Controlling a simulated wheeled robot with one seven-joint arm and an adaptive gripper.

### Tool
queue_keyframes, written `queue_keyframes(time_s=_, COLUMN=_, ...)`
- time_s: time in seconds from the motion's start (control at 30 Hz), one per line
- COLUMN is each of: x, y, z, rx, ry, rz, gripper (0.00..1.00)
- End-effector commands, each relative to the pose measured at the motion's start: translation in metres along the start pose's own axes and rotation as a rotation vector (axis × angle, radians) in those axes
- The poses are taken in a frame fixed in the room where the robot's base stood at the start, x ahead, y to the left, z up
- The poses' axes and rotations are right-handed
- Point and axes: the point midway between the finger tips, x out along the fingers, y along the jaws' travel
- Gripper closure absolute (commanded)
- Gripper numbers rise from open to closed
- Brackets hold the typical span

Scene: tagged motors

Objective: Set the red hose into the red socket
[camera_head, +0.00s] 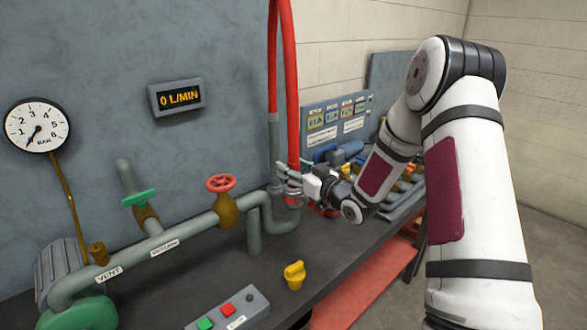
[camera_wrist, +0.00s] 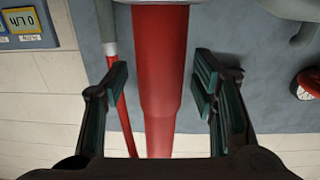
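The thick red hose (camera_head: 291,90) hangs down from the top of the head view. It also runs down the middle of the wrist view (camera_wrist: 160,75). My gripper (camera_head: 284,177) is at the lower part of this hose. In the wrist view its two fingers (camera_wrist: 158,85) stand open on either side of the hose, with a visible gap on both sides.
A thinner red line (camera_head: 272,60) runs beside the hose into a grey pipe. A red valve wheel (camera_head: 221,184), a green valve handle (camera_head: 139,198), a yellow knob (camera_head: 294,275) and a button box (camera_head: 229,308) are at the left and front. The display (camera_head: 177,97) reads 0 L/MIN.

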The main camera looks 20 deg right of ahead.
Motion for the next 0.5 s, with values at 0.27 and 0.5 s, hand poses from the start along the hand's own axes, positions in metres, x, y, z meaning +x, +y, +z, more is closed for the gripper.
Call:
queue_keyframes(time_s=0.27, x=-0.008, y=0.001, z=0.001, rx=0.001, ry=-0.003, rz=0.001, gripper=0.48)
queue_keyframes(time_s=0.5, x=-0.051, y=0.001, z=0.001, rx=0.0, ry=-0.004, rz=0.004, gripper=0.48)
